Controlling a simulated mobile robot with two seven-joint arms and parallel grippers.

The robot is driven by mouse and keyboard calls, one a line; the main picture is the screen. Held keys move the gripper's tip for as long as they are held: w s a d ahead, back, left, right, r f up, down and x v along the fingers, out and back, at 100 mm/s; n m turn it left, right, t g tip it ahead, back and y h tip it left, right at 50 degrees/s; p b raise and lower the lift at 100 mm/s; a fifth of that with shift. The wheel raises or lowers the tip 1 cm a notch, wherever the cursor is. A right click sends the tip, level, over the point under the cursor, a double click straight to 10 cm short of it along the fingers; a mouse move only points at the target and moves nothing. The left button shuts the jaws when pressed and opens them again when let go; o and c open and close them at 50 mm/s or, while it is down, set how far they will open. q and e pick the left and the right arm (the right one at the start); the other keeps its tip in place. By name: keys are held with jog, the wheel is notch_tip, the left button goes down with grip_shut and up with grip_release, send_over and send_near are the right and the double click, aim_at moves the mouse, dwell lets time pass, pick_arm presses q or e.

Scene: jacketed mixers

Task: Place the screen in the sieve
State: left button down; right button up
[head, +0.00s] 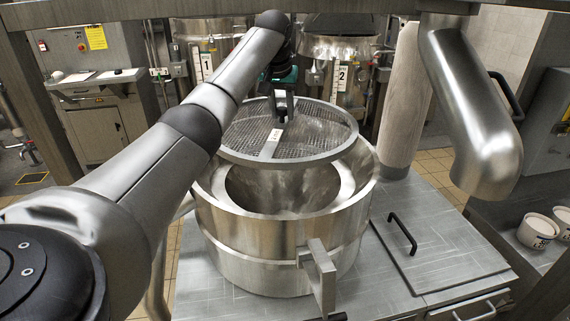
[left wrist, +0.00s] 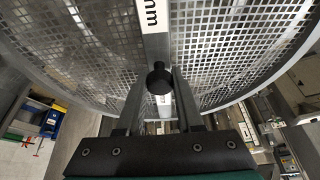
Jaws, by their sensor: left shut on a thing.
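The screen (head: 322,131) is a round metal mesh disc with a rim and a labelled crossbar. It also fills much of the left wrist view (left wrist: 225,45). My left gripper (head: 280,112) is shut on the screen's black knob (left wrist: 159,78) at the crossbar and holds the screen tilted. The sieve (head: 280,240) is a round steel drum with an open top and a front handle. The screen hangs over the far part of its opening. I cannot tell whether its rim touches the sieve. My right gripper is not in view.
A steel table (head: 440,240) with a black-handled lid carries the sieve. A large metal pipe (head: 470,110) comes down at the right. White tubs (head: 537,230) stand at the far right. Mixers labelled 1 (head: 205,62) and 2 (head: 340,75) stand behind.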

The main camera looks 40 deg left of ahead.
aim_at(279, 132)
pick_arm(q)
notch_tip(279, 132, down, 15)
jog(key=shift+w+f+p, duration=0.15)
jog(key=shift+p, duration=0.65)
jog(key=c, duration=0.6)
grip_release()
jog(key=shift+f, duration=0.15)
jog(key=shift+o, duration=0.2)
jog(key=b+v, duration=0.1)
jog(key=v, duration=1.1)
